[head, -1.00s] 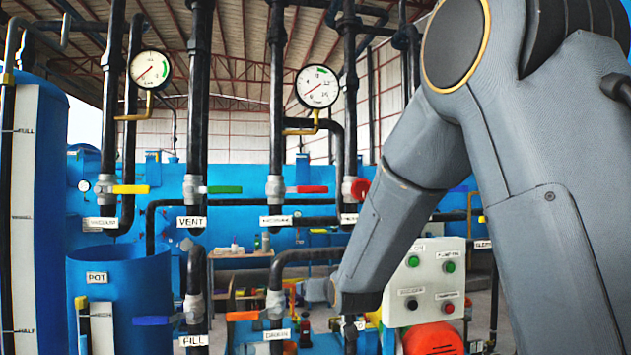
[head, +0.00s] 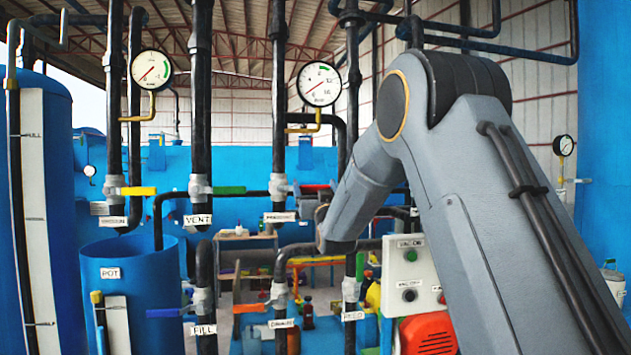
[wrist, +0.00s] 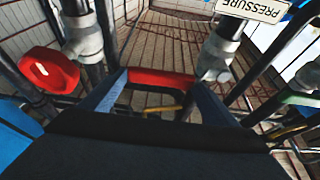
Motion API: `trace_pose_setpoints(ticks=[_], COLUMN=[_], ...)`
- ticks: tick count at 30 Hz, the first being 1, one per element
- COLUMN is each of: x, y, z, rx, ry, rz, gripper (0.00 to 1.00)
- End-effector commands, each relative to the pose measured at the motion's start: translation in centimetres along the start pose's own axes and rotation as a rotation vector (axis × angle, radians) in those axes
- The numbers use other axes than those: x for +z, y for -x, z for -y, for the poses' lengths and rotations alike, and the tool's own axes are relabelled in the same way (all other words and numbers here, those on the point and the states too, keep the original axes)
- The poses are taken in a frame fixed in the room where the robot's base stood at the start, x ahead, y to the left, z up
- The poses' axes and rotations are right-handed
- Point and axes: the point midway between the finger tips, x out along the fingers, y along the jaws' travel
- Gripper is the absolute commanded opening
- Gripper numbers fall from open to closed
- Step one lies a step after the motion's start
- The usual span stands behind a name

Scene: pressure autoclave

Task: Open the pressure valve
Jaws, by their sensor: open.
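The pressure valve (head: 279,187) sits on a vertical black pipe above a PRESSURE label (head: 280,216). Its red handle (head: 316,187) points right, across the pipe, and is partly hidden by my arm. In the wrist view the red handle (wrist: 160,77) lies between the two fingers of my gripper (wrist: 160,86), with the valve body (wrist: 218,57) to the right and the label (wrist: 250,8) upside down. My gripper is open around the handle; whether a finger touches it I cannot tell. In the head view the gripper is mostly hidden behind my forearm.
Another valve with a red handle (wrist: 48,72) stands close on the left in the wrist view. The VENT valve's green handle (head: 229,190) is left of the pressure valve. Pipes, two gauges (head: 319,84) and a button panel (head: 410,270) crowd the area.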

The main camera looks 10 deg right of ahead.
Motion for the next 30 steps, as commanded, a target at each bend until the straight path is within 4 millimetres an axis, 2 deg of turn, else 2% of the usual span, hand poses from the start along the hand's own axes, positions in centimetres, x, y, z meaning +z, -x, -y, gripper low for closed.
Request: trace_pose_setpoints(ticks=[4,12,14,21,26,30], x=[0.0,0.1,0.1,0.1,0.0,-0.4], y=[-0.9,-1.0,-1.0,-1.0,-1.0,-1.1], z=[0.0,0.0,0.0,0.0,0.4,2.1], rx=[0.000,0.000,0.000,0.000,-0.007,-0.037], ry=[0.000,0.000,0.000,0.000,0.005,0.026], rz=[0.001,0.001,0.001,0.001,0.001,-0.002], gripper=[0.82,0.82,0.74,0.34,0.34,0.34])
